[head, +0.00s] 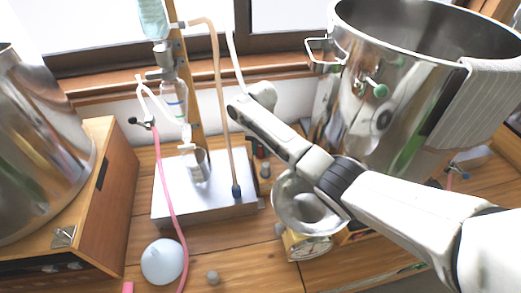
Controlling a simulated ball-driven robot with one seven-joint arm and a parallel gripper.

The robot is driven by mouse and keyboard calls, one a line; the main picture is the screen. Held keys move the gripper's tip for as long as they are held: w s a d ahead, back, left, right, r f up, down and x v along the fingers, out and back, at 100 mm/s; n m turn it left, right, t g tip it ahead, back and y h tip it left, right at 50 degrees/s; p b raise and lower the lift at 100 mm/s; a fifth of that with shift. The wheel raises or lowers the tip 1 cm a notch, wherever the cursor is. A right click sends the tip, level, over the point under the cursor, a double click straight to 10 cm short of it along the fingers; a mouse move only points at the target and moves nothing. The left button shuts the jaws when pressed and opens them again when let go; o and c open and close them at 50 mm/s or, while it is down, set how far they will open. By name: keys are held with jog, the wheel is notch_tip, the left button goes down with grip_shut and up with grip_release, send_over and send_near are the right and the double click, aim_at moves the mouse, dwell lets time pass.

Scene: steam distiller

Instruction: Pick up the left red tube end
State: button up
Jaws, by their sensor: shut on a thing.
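A pinkish-red tube (166,195) hangs from near a small black clamp (149,124) at the left of the glassware. It runs down past the front of the metal base plate (215,202) and leaves the frame at the bottom. A short pink piece (128,287) shows at the bottom edge; I cannot tell whether it is part of the same tube. My white arm reaches in from the lower right to right of the glassware. Its jaws cannot be made out, and anything they hold is hidden.
A tan tube (218,95) with a blue tip stands on the plate. A large steel pot (410,75) is at right, a steel vessel (40,140) at left. Some bare tabletop lies between ball and clock.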

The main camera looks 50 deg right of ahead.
grip_shut()
notch_tip(320, 180, up, 10)
jog(key=shift+f+b, duration=0.2)
jog(key=shift+b, duration=0.25)
notch_tip(320, 180, up, 3)
jog(key=p, duration=0.3)
jog(key=shift+a+r, duration=0.1)
jog(key=shift+r, duration=0.1)
